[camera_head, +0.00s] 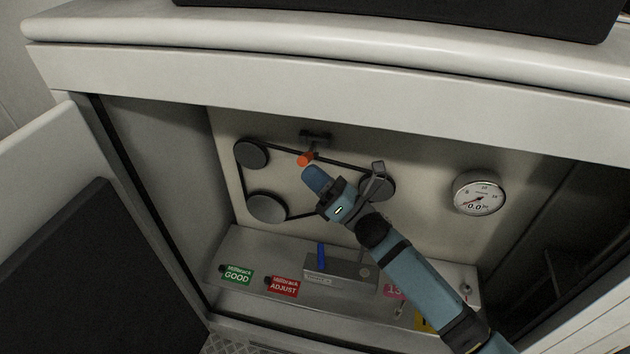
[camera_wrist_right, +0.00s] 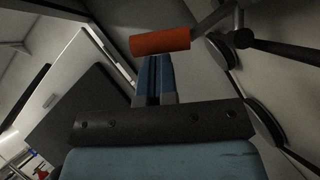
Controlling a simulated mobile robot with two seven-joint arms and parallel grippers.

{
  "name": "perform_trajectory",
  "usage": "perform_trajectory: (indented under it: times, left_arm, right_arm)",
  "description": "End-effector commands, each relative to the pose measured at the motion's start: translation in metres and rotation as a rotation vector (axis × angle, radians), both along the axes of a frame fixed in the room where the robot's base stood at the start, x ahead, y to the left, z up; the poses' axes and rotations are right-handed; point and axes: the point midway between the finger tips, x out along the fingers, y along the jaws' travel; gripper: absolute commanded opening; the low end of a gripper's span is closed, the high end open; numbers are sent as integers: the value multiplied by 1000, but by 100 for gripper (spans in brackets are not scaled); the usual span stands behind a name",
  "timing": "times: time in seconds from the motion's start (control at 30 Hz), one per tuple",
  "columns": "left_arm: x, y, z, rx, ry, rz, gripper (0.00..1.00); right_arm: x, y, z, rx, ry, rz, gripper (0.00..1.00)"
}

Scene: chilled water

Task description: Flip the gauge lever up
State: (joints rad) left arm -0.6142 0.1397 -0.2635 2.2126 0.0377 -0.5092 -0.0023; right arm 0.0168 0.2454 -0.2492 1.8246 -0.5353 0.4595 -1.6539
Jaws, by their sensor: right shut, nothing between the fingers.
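A lever with an orange handle (camera_head: 306,159) hangs from a black bracket (camera_head: 315,136) on the back wall, by the belt. It also shows as an orange cylinder in the right wrist view (camera_wrist_right: 160,41). My right gripper (camera_head: 308,172) is shut and empty, its blue fingertips just below the orange handle. In the right wrist view the closed fingers (camera_wrist_right: 154,64) reach up to the handle; I cannot tell whether they touch it. A round white dial gauge (camera_head: 479,193) is on the wall to the right. My left gripper is out of view.
A black belt runs around several pulleys (camera_head: 267,207) behind my right arm. A grey box (camera_head: 330,272) with an upright blue lever (camera_head: 320,255) stands on the shelf. Green GOOD (camera_head: 237,275) and red ADJUST (camera_head: 283,287) tags lie left of it. An open door (camera_head: 60,240) is at left.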

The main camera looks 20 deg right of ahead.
Motion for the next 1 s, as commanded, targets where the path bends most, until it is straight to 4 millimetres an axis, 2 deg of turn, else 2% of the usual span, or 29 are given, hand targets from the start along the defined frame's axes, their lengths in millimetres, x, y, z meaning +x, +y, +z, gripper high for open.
perform_trajectory:
  times: [0.23,0.4,0.67,1.0]
  left_arm:
    - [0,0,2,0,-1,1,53]
    - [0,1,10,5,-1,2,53]
    - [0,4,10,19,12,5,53]
    - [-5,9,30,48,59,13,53]
  right_arm:
    - [0,0,1,2,3,0,0]
    - [-1,1,7,21,29,0,0]
    - [-1,1,12,49,70,0,0]
    - [-2,1,41,166,245,-1,0]
